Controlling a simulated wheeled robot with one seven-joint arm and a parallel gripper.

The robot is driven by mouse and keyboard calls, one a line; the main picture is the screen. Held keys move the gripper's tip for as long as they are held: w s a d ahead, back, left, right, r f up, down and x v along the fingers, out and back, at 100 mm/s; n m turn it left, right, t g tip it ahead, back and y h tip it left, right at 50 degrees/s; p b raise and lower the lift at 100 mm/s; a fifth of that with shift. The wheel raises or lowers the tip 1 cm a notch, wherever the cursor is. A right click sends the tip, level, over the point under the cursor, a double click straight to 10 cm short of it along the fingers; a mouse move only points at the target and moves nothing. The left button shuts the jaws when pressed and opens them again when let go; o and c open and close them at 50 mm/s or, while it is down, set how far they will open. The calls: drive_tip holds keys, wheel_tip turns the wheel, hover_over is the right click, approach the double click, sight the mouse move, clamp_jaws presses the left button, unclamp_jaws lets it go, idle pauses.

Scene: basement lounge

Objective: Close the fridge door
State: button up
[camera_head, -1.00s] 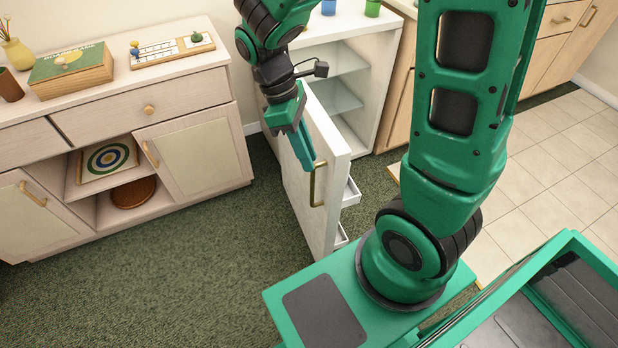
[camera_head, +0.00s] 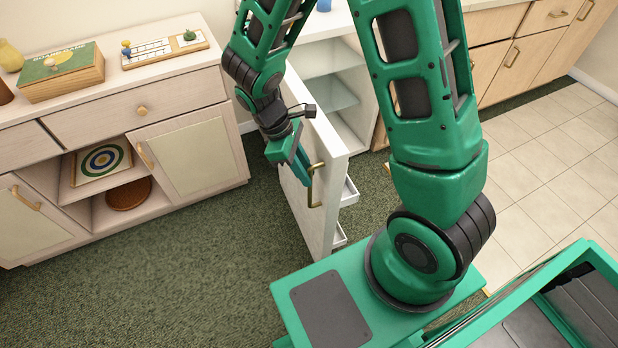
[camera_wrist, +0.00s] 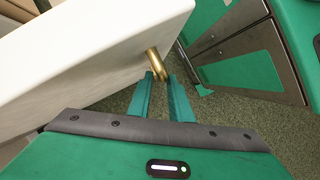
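The white fridge door (camera_head: 318,140) stands swung open, its edge toward me and shelves on its inner side. Its brass handle (camera_head: 315,186) is on the outer face near the free edge. The open fridge body (camera_head: 372,75) with glass shelves stands behind. My gripper (camera_head: 302,176) is at the door's outer side, close by the handle. In the wrist view, the two green fingers (camera_wrist: 160,82) are apart, with the handle (camera_wrist: 156,64) just at or beyond their tips. Whether they touch it I cannot tell. The door also fills the upper left there (camera_wrist: 80,60).
A pale cabinet (camera_head: 190,150) stands left, with a game box (camera_head: 62,75) and a board on top. Dark green carpet (camera_head: 190,280) is clear between cabinet and door. Wooden kitchen cabinets (camera_head: 500,70) and pale floor tiles (camera_head: 545,170) lie to the right.

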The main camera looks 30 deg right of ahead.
drive_tip(key=shift+x, duration=1.7)
clamp_jaws()
